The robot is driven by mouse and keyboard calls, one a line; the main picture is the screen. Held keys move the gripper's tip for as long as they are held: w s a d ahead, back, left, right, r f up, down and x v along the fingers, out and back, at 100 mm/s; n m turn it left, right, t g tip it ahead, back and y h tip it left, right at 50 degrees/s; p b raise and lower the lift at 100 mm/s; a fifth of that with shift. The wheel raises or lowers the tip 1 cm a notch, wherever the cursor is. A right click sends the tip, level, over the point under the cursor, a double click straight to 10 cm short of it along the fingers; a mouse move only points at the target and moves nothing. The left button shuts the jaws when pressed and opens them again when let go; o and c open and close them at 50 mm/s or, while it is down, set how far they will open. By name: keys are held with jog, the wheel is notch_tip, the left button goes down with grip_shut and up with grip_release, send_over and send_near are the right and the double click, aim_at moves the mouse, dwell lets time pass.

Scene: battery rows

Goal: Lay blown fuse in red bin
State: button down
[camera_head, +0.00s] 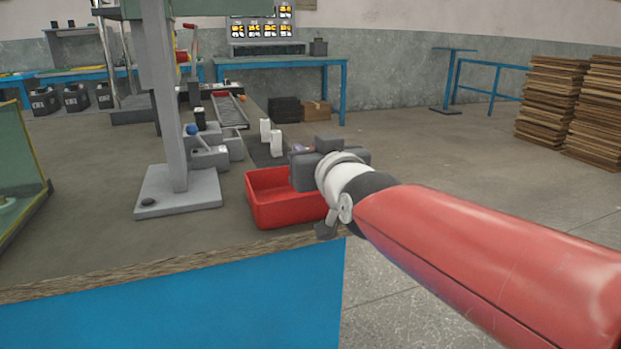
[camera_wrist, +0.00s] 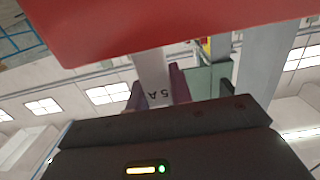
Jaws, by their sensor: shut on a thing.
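The red bin (camera_head: 278,209) sits at the near right corner of the workbench. My gripper (camera_head: 303,170) is at the bin's right side, partly over its back right part, and hides some of its rim. In the wrist view my gripper (camera_wrist: 157,92) is shut on a pale fuse (camera_wrist: 153,70) marked "5 A". The fuse's upper end is cut off by a large red surface, which looks like the bin (camera_wrist: 170,25). The head view does not clearly show the fuse, and I cannot tell whether it touches the bin.
A grey press stand (camera_head: 178,195) stands left of the bin. Two white blocks (camera_head: 276,143) stand behind the bin, near a sloped tray (camera_head: 229,111). A yellow-edged glass guard (camera_head: 20,170) is at far left. Stacked boards (camera_head: 553,100) stand on the floor at right.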

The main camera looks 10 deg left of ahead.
jog(key=shift+f+b, duration=0.35)
jog(key=shift+f, duration=1.65)
jog(key=shift+f, duration=0.2)
jog(key=c, duration=1.3)
grip_release()
jog(key=shift+o, duration=0.2)
jog(key=shift+r, duration=0.1)
